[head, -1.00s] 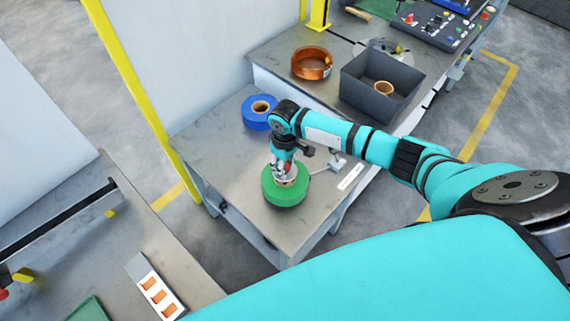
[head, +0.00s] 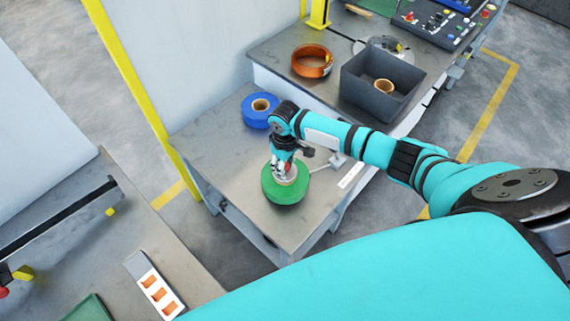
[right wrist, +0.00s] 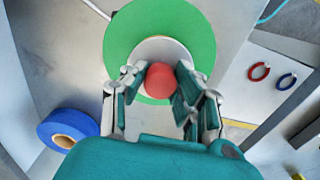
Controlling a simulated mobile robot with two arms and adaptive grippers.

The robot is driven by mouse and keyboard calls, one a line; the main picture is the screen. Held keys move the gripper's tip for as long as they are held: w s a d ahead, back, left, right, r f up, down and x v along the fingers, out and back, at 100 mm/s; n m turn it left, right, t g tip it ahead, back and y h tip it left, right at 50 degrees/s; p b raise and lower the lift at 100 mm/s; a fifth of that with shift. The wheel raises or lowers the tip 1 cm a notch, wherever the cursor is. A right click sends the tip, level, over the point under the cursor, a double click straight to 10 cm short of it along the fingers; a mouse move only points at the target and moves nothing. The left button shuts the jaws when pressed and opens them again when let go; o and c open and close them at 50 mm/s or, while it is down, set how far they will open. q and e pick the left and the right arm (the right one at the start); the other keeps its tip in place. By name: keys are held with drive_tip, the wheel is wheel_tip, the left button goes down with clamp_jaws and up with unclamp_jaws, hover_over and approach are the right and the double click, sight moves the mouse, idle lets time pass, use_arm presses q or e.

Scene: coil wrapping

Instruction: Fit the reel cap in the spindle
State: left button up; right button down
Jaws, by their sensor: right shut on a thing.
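The reel cap (right wrist: 164,49) shows in the right wrist view as a pale disc with a red knob (right wrist: 160,80). My right gripper (right wrist: 160,82) is shut on this knob, with a finger on each side. The cap lies over the middle of a green reel (right wrist: 118,40) and covers its centre. In the head view my right gripper (head: 286,172) points down at the green reel (head: 285,193) on the near table. I cannot tell whether the cap is seated. The spindle is hidden or cannot be made out. My left gripper is not in view.
A blue reel (head: 257,108) lies on the same table (head: 215,150). Behind are a grey bin (head: 365,95) holding a small roll (head: 383,86), and a copper coil (head: 312,62). The table's front-left area is clear.

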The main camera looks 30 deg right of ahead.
drive_tip(key=shift+f+b, duration=0.4)
drive_tip(key=shift+f, duration=0.55)
drive_tip(key=c, duration=0.9)
unclamp_jaws()
wheel_tip(320, 180, up, 12)
drive_tip(key=shift+r, duration=0.1)
